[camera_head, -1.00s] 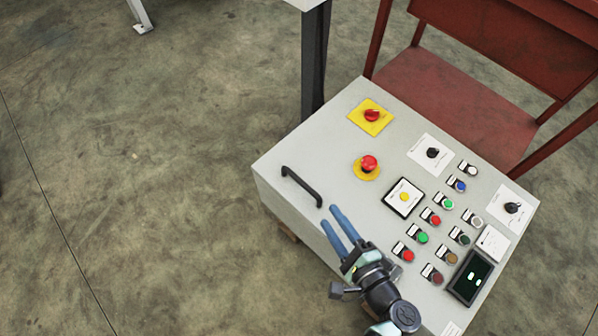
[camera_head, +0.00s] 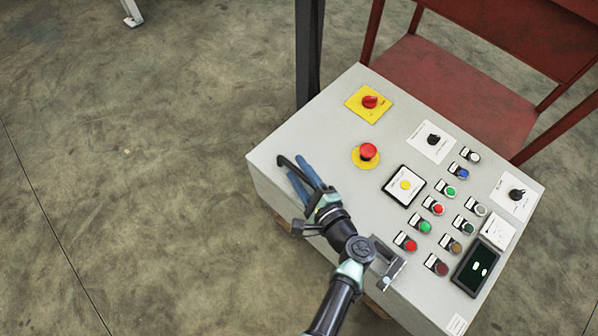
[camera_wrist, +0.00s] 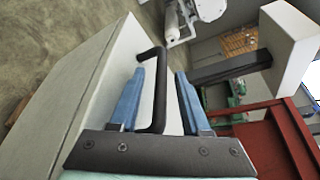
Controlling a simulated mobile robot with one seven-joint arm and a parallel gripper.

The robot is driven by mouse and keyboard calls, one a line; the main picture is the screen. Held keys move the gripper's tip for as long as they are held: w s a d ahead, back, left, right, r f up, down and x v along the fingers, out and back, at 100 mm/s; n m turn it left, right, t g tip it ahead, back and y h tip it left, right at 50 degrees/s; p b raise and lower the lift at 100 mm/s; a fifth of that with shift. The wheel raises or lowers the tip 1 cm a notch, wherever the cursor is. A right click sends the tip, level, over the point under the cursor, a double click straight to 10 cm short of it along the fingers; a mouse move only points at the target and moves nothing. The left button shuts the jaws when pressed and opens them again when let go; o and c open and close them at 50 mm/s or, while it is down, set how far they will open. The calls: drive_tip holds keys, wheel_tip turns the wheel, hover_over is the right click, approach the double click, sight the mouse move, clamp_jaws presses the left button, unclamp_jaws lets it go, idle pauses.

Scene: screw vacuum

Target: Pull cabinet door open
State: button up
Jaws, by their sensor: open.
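The cabinet door (camera_head: 320,119) is the light grey panel carrying the buttons and switches, and it looks closed. Its black bar handle (camera_head: 287,163) sits near the left end of the panel. My gripper (camera_head: 298,176) is at the handle with its two blue fingers pointing along the panel. In the wrist view my open fingers (camera_wrist: 158,85) stand on either side of the handle (camera_wrist: 159,107), which runs between them. The left finger is close to the bar; I cannot tell whether it touches. My gripper hides part of the handle in the head view.
A red emergency button (camera_head: 368,151), a red rotary switch (camera_head: 370,102) and several coloured buttons lie right of the handle. A red metal frame (camera_head: 440,85) stands behind the cabinet, beside a dark post (camera_head: 308,50). The floor (camera_head: 130,170) to the left is clear.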

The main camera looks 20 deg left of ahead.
drive_tip(key=shift+a, duration=0.1)
clamp_jaws()
idle(1.4)
